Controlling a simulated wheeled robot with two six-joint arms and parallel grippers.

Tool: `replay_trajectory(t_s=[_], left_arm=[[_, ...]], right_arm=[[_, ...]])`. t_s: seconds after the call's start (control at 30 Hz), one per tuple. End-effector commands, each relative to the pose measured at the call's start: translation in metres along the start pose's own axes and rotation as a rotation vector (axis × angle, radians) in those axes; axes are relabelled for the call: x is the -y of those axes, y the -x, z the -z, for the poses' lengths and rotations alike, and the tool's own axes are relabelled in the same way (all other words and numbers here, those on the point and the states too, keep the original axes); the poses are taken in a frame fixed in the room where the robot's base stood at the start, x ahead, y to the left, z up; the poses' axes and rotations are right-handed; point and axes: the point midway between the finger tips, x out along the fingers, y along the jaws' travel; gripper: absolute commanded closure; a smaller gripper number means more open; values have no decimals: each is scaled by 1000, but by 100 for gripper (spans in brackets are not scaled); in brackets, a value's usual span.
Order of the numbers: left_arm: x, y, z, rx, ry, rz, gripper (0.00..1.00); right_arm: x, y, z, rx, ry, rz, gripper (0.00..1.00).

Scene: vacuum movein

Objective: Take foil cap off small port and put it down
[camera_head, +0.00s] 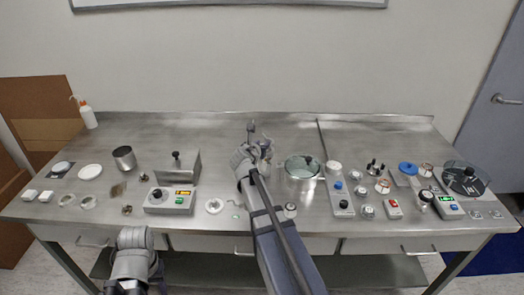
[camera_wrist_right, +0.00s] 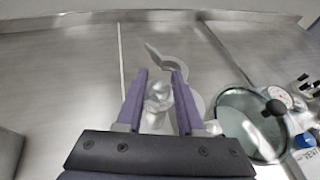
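My right gripper (camera_head: 264,148) is over the middle of the bench. In the right wrist view its two purple fingers (camera_wrist_right: 159,78) stand apart, on either side of a pale, shiny, glass-like piece (camera_wrist_right: 158,92). I see no clear contact between the fingers and this piece. I cannot make out the foil cap or the small port separately; the fingers and arm hide part of that spot. A grey hooked part (camera_wrist_right: 166,58) lies just beyond the fingertips. My left arm shows low at the left, but I cannot see its fingers.
A glass-lidded round vessel (camera_head: 303,167) stands close to the right of my right gripper. A grey control box (camera_head: 170,201) is at the left. Several small parts and a balance-like device (camera_head: 464,178) crowd the right side. The steel bench (camera_head: 222,140) is bare behind and left of the gripper.

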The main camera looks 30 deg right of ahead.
Motion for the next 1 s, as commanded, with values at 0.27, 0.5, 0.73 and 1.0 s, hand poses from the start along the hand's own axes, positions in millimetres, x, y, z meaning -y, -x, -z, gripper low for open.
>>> replay_trajectory(t_s=[0.27, 0.5, 0.73, 1.0], left_arm=[[0, -2, 0, 0, 0, 0, 50], [0, -2, 0, 0, 0, 0, 50], [0, -2, 0, 0, 0, 0, 50], [0, -2, 0, 0, 0, 0, 50]], right_arm=[[0, -6, 0, 0, -1, 0, 64], [0, -6, 0, 0, -1, 0, 91], [0, -5, 0, 0, -1, 0, 100], [0, -5, 0, 0, -1, 0, 100]])
